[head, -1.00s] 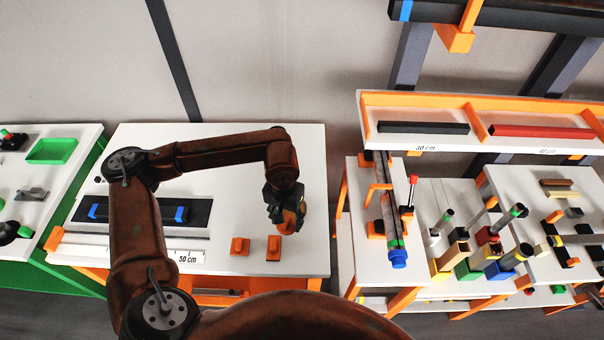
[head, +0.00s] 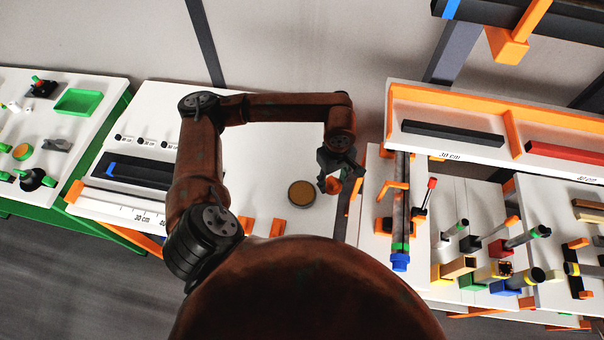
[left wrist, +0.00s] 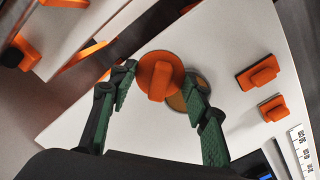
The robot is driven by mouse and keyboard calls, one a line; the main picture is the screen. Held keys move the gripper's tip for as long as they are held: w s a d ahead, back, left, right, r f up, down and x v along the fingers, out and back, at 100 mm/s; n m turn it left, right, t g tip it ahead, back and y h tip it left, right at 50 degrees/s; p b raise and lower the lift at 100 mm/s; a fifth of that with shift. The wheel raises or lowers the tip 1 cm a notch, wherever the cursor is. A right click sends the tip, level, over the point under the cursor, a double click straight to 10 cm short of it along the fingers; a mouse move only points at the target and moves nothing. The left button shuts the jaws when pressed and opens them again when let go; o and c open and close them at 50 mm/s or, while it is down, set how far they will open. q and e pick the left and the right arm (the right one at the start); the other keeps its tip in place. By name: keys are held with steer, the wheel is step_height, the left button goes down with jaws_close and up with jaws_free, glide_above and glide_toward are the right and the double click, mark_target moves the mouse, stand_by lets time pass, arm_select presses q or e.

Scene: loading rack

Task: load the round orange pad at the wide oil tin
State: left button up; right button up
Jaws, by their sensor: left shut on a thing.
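My left gripper (head: 337,176) is shut on the round orange pad (head: 333,185), above the right part of the white table. In the left wrist view the pad (left wrist: 161,74) shows as a disc with a raised grip between the green-lined fingers. The wide oil tin (head: 302,193) is a low round tin with a brown-yellow top, standing on the white table just left of the gripper in the head view. In the left wrist view the pad hides much of the tin (left wrist: 200,83). The pad appears apart from the tin. My right gripper is not in view.
Two orange blocks (left wrist: 259,73) (left wrist: 272,107) with grips sit on the white table near the tin. A ruler-like strip (head: 125,208) and a dark tray lie at its left. A rack with tubes and colored blocks (head: 480,270) stands to the right.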

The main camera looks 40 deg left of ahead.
arm_select(q)
steer(key=n, duration=0.2)
steer(key=a+n+p, duration=0.1)
steer(key=n, duration=0.1)
steer(key=s+a+n, duration=0.1)
steer(key=n, duration=0.2)
steer(key=shift+f+p, duration=0.1)
steer(key=shift+p, duration=0.3)
steer(key=a+n+p, duration=0.1)
steer(key=n, duration=0.4)
steer(key=n+p, duration=0.4)
steer(key=n, duration=1.3)
glide_toward(302, 193)
steer(key=shift+w+f+b, duration=0.1)
steer(key=shift+f+b, duration=1.55)
steer(key=shift+f, duration=0.95)
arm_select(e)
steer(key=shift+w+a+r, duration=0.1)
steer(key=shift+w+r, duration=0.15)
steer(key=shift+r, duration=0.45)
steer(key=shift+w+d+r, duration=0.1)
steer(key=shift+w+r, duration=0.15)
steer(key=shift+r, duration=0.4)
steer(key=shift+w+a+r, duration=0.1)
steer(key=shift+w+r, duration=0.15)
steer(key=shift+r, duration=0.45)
